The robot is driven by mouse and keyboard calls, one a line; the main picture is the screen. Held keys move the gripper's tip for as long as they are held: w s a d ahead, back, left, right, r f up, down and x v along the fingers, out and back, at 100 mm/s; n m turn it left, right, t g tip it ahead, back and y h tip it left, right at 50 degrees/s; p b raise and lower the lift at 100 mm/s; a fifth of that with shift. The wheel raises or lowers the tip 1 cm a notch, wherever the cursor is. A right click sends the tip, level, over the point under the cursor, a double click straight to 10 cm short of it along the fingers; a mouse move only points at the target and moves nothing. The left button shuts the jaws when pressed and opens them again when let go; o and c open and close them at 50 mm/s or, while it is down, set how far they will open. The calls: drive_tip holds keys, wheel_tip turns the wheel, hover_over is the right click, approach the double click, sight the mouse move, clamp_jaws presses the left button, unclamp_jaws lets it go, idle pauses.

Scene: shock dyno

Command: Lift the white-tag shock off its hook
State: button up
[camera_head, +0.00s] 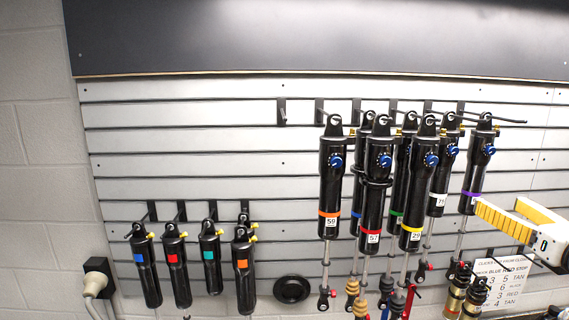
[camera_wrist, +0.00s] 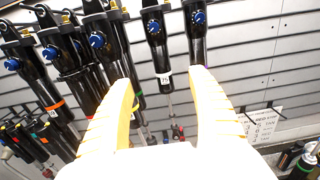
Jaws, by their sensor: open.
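The white-tag shock (camera_head: 440,185) is a black cylinder with a blue knob and a plain white numbered label. It hangs upright by its top eye among other shocks on the right of the head view, its lower part partly hidden by neighbours. In the wrist view the white-tag shock (camera_wrist: 156,38) hangs beyond the fingers, its label in line with the gap between them. My gripper (camera_head: 498,205) has yellow fingers, open and empty, to the right of the shock and near label height. The wrist view shows my gripper (camera_wrist: 162,80) spread wide with nothing between the fingertips.
The purple-band shock (camera_head: 475,170) hangs just right of it, close to my gripper. The yellow-band shock (camera_head: 415,190) and several others crowd its left. Small shocks (camera_head: 176,270) hang lower left on the slatted wall (camera_head: 200,130). A paper sign (camera_head: 505,275) is below my gripper.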

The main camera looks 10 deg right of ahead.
sight(446, 175)
drive_tip(key=w+b, duration=0.1)
drive_tip(key=w, duration=0.6)
drive_tip(key=w+b, duration=0.1)
drive_tip(key=w, duration=0.7)
drive_tip(key=w+d+b, duration=0.1)
drive_tip(key=w, duration=0.6)
drive_tip(key=shift+w+d, duration=0.1)
drive_tip(key=shift+w, duration=0.25)
drive_tip(key=shift+s, duration=0.1)
drive_tip(key=c, duration=1.4)
